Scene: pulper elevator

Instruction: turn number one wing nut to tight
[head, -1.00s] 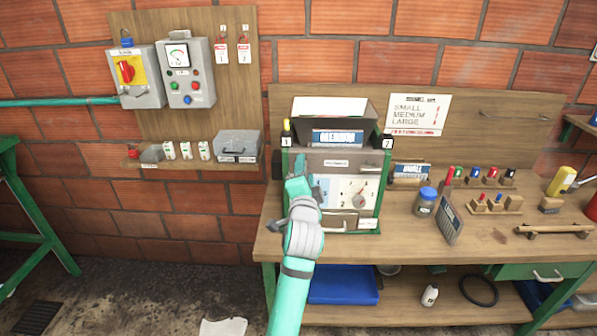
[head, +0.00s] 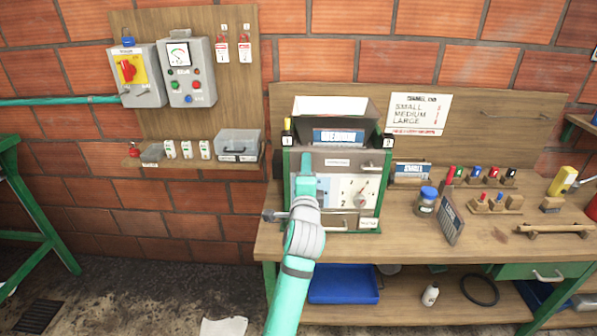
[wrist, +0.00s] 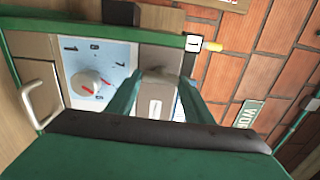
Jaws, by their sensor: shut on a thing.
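The grey machine with a green frame (head: 376,205) stands on the bench. A plate marked 1 (head: 287,141) is at its upper left, and it also shows in the wrist view (wrist: 193,43). My gripper (head: 306,158) is in front of the machine's upper left face, close to the plate. In the wrist view my two fingers (wrist: 160,84) are shut on a small grey piece (wrist: 158,74), which appears to be the number one wing nut. My fingers hide it in the head view, and its wings cannot be made out. A plate marked 2 (head: 388,142) is at the upper right.
A dial (head: 360,198) and a drawer handle (head: 341,226) are on the machine's front. A jar with a blue lid (head: 426,201) and a leaning dark sign (head: 450,222) stand to the right. A grey rod (head: 272,216) shows at the machine's left.

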